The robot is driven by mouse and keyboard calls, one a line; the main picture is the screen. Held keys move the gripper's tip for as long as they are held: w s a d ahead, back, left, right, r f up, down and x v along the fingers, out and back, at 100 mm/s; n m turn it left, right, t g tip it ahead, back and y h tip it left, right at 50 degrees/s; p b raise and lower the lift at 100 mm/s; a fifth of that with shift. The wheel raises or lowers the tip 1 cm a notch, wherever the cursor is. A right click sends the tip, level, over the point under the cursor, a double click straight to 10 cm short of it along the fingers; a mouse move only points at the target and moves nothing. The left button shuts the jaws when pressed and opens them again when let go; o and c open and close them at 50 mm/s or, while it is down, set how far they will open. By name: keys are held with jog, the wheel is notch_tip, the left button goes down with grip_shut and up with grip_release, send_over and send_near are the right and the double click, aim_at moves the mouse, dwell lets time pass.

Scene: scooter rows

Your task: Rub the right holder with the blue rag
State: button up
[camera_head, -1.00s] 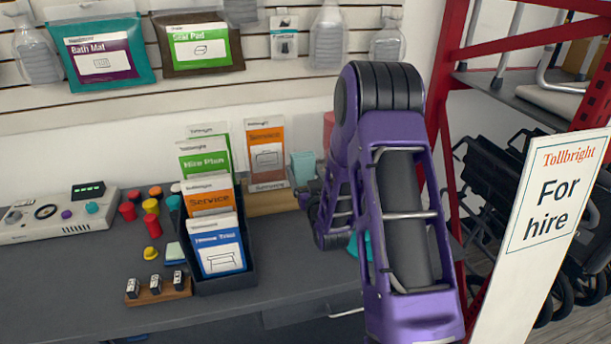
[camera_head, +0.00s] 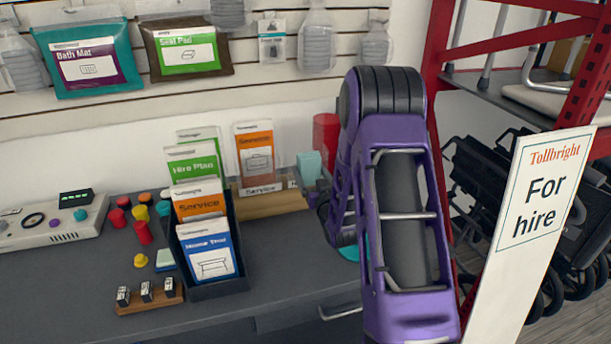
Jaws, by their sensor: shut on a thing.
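The right holder (camera_head: 273,203) is a low wooden stand with a strip reading "Service". It stands at the back of the counter and bears an orange and white Service leaflet (camera_head: 255,150). I cannot make out the blue rag. A teal patch (camera_head: 347,248) shows beside the arm's lower links; I cannot tell what it is.
A dark leaflet holder (camera_head: 218,290) with several leaflets stands left of the wooden one. A "For hire" sign (camera_head: 540,205) and red rack (camera_head: 440,60) bound the right.

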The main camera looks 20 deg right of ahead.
aim_at(291, 170)
jog(key=shift+w+d, duration=0.1)
jog(key=shift+d, duration=2.5)
jog(key=shift+a, duration=0.1)
jog(key=shift+a, duration=4.8)
jog(key=s, duration=0.6)
